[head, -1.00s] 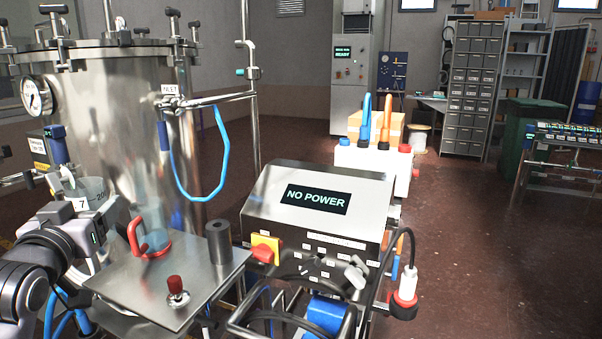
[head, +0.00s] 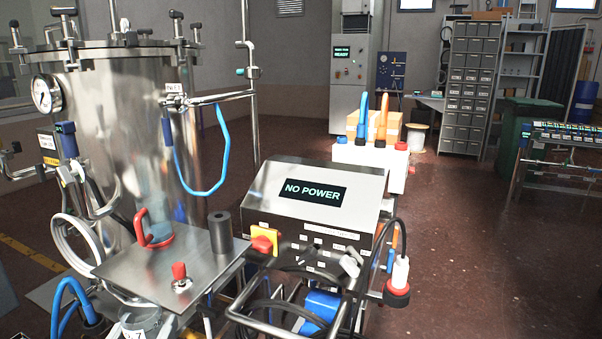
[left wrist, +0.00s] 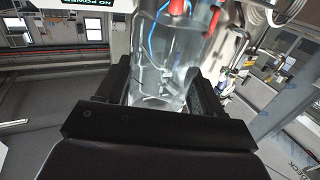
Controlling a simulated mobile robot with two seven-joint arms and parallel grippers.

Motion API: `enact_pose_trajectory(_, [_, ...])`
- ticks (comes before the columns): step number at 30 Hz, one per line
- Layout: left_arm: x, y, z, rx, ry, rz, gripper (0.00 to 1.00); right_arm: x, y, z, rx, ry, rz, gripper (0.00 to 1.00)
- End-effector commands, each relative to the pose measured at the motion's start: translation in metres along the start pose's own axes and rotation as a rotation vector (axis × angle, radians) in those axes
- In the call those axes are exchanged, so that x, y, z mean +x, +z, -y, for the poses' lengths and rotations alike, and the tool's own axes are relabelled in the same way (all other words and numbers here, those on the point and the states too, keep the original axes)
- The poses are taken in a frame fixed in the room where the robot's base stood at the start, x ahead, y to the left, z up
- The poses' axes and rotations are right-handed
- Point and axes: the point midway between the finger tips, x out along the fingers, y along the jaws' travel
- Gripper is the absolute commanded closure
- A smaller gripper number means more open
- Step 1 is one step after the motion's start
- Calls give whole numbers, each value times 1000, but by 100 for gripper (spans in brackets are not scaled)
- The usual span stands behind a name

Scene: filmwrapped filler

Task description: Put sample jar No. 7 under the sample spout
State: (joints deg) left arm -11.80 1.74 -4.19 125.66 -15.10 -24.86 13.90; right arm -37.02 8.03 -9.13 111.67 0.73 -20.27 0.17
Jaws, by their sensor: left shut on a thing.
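Sample jar No. 7 (head: 142,322) is a clear jar at the bottom edge of the head view, partly cut off, with part of its white number label showing. In the left wrist view the clear jar (left wrist: 168,62) sits between the two dark fingers of my left gripper (left wrist: 160,92), which is shut on it. Little of that gripper shows in the head view. A blue-handled valve (head: 67,140) with metal fittings is on the left side of the steel tank. I cannot make out the sample spout for certain. My right gripper is not in view.
The steel tank (head: 115,120) stands behind a metal shelf (head: 205,245) bearing a red handle (head: 150,230), a red knob (head: 179,272) and a dark cylinder (head: 220,233). A control box (head: 318,195) reads NO POWER. Open floor (head: 470,250) lies to the right.

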Motion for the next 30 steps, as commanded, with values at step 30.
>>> enact_pose_trajectory(30, [-39,26,-29,-12,35,-8,68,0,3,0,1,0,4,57])
